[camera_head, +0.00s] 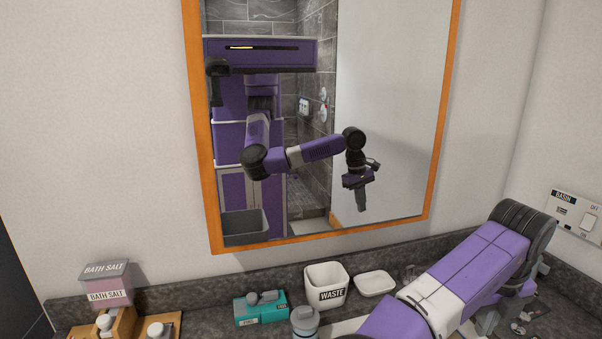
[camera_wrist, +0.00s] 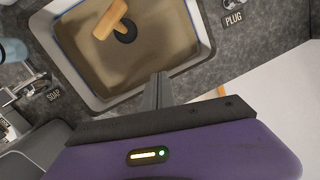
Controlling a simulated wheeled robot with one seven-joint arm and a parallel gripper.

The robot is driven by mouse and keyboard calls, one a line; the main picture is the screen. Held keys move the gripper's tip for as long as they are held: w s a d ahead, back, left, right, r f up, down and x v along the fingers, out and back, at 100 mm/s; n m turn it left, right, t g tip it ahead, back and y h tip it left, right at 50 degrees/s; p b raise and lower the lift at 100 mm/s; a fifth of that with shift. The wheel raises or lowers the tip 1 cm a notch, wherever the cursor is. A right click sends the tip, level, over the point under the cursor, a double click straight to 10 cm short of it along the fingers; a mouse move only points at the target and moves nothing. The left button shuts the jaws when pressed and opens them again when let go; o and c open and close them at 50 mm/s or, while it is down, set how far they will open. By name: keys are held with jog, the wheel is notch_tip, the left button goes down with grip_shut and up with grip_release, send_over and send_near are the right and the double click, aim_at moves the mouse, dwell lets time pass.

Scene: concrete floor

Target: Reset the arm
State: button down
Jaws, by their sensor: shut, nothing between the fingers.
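My arm reaches over the counter from the bottom right in the head view, and its forearm covers part of the counter. My gripper is mostly hidden there behind the wrist, but its reflection hangs downward in the mirror (camera_head: 385,110). In the wrist view my gripper (camera_wrist: 160,80) is shut, its fingers together and empty. The fingertips lie over the near edge of a sink basin (camera_wrist: 185,60) in the picture. Whether they touch it cannot be told.
A waste bin (camera_head: 325,285), soap dish (camera_head: 375,284), teal box (camera_head: 262,310) and bath salt box (camera_head: 108,285) stand on the counter. A wooden-handled object (camera_wrist: 110,20) lies in the basin. A switch plate (camera_head: 577,216) is on the right wall.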

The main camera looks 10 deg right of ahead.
jog(key=w+d+r+n+t+h, duration=0.2)
jog(key=d+r+n+t+h, duration=0.4)
jog(key=d+r+n+h, duration=0.75)
jog(key=s+a+r+n+t+y+b, duration=0.15)
jog(key=a+n+t+y, duration=0.35)
jog(key=a+n+t, duration=0.95)
jog(key=s+a+f+n+y, duration=0.3)
jog(key=a+f+n, duration=0.1)
jog(key=a+n, duration=0.15)
jog(key=s+a+f+n+y, duration=0.3)
jog(key=a+n+y, duration=0.15)
jog(key=a, duration=0.25)
jog(key=s+a+f+g+y, duration=0.1)
jog(key=s+a+f, duration=0.3)
jog(key=s, duration=0.4)
jog(key=s+a+f+g+y+b, duration=0.1)
jog(key=s+a+f+g, duration=0.2)
jog(key=s+f, duration=0.3)
jog(key=s+a+f+g, duration=0.2)
jog(key=s+a+f, duration=0.3)
jog(key=s, duration=0.7)
jog(key=shift+s+a+f+g+y+b, duration=0.25)
jog(key=shift+a+f+g+y+b, duration=0.1)
jog(key=shift+f+y, duration=0.1)
